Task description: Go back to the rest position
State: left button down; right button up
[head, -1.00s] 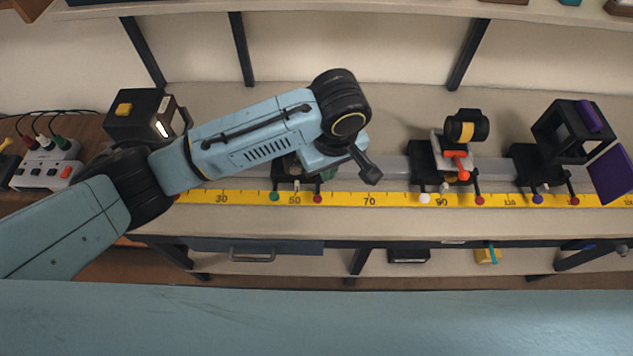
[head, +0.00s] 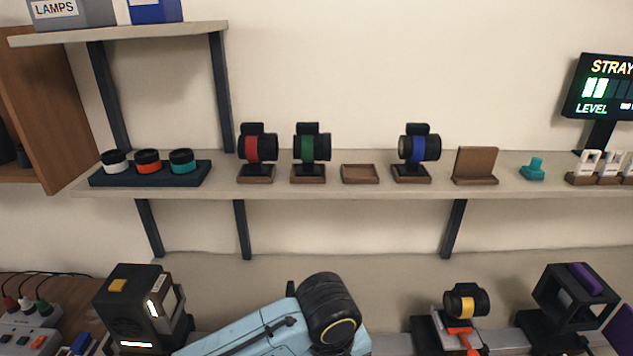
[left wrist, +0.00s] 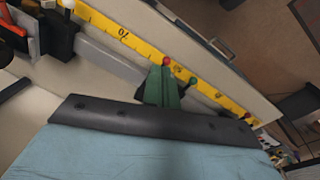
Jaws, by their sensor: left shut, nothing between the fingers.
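My left arm (head: 255,330) comes in along the bottom of the head view, its black wrist joint (head: 328,308) at bottom centre. The fingertips are below that picture's edge. In the left wrist view the dark bar and pale blue housing of my left gripper (left wrist: 150,120) fill the lower part; it is shut and empty. Beyond it are a green part (left wrist: 162,86) on the bench rail and a yellow scale (left wrist: 130,45). My right gripper is in neither view.
A lamp box (head: 140,305) stands left of my arm. A lens carriage (head: 465,303) and a black square frame (head: 572,300) stand to its right. Above, a shelf (head: 345,190) holds lenses in stands, an empty wooden tray (head: 360,173) and a cap rack (head: 150,174).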

pick_arm(q)
jog(key=s+a+f+m+t, duration=0.1)
jog(key=s+a+f+m, duration=0.1)
jog(key=s+a, duration=0.45)
jog(key=s+a+f+m+t, duration=0.15)
jog(key=s+a, duration=0.25)
jog(key=a, duration=0.6)
jog(key=s+a+f+m, duration=0.1)
jog(key=s+a+m, duration=0.1)
jog(key=s+a, duration=0.45)
notch_tip(320, 180, down, 28)
jog(key=a+b, duration=0.2)
jog(key=b, duration=0.3)
jog(key=s+a+f+g+b, duration=0.1)
jog(key=s+f+b, duration=0.1)
jog(key=s+f, duration=0.6)
jog(key=s+a+f+g+b, duration=0.1)
jog(key=s+f+b, duration=0.2)
jog(key=s+f, duration=0.5)
notch_tip(320, 180, down, 6)
jog(key=shift+s+a+f+m+y, duration=0.1)
jog(key=shift+s+a+m+y, duration=0.25)
jog(key=shift+s+m+y, duration=0.1)
jog(key=shift+w, duration=0.15)
